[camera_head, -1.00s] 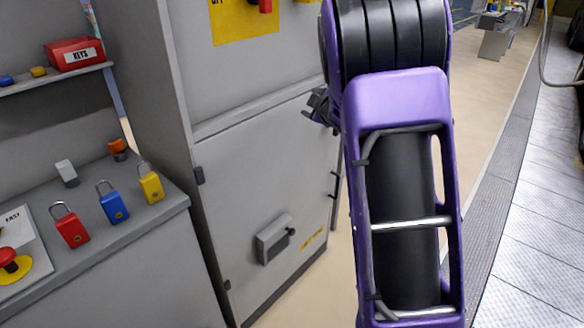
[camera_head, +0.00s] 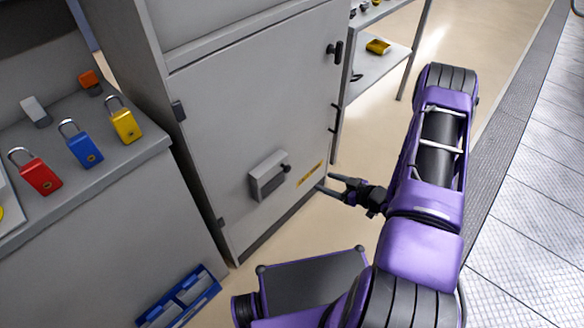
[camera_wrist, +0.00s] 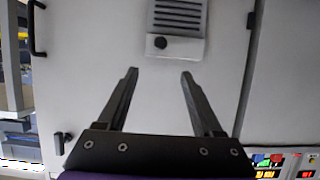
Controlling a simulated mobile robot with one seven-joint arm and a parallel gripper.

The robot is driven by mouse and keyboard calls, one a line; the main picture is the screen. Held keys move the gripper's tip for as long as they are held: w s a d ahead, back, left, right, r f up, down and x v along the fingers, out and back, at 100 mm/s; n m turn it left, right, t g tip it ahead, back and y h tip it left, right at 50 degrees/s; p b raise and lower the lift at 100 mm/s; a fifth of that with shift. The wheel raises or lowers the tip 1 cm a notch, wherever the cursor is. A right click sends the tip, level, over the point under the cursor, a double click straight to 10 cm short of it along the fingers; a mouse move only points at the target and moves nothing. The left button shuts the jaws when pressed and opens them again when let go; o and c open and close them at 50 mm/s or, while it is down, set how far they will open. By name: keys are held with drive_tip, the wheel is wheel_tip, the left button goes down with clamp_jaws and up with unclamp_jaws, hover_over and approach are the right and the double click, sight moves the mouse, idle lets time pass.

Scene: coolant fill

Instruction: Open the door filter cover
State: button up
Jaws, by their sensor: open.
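The filter cover (camera_head: 268,176) is a small grey box on the lower cabinet door (camera_head: 245,110). It has a dark knob (camera_head: 286,168) at its right edge. In the wrist view the cover (camera_wrist: 177,17) shows dark louvre slots and a round black knob (camera_wrist: 162,43), just beyond my fingertips. The cover looks shut. My gripper (camera_head: 326,184) is open and empty, to the right of the cover in the head view. In the wrist view my gripper (camera_wrist: 159,72) has its two fingers apart, pointing at the door and not visibly touching the cover.
A black door handle (camera_head: 336,52) is at the door's upper right. A bench with red (camera_head: 40,177), blue (camera_head: 85,149) and yellow (camera_head: 125,125) padlocks stands at left. A blue tray (camera_head: 180,298) sits low in front. Open floor lies right of the cabinet.

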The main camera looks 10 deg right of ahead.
sight(289, 169)
drive_tip(key=b+x, duration=0.2)
drive_tip(key=x, duration=1.5)
drive_tip(key=shift+w+f, duration=0.1)
drive_tip(key=shift+w, duration=0.05)
clamp_jaws()
idle(0.8)
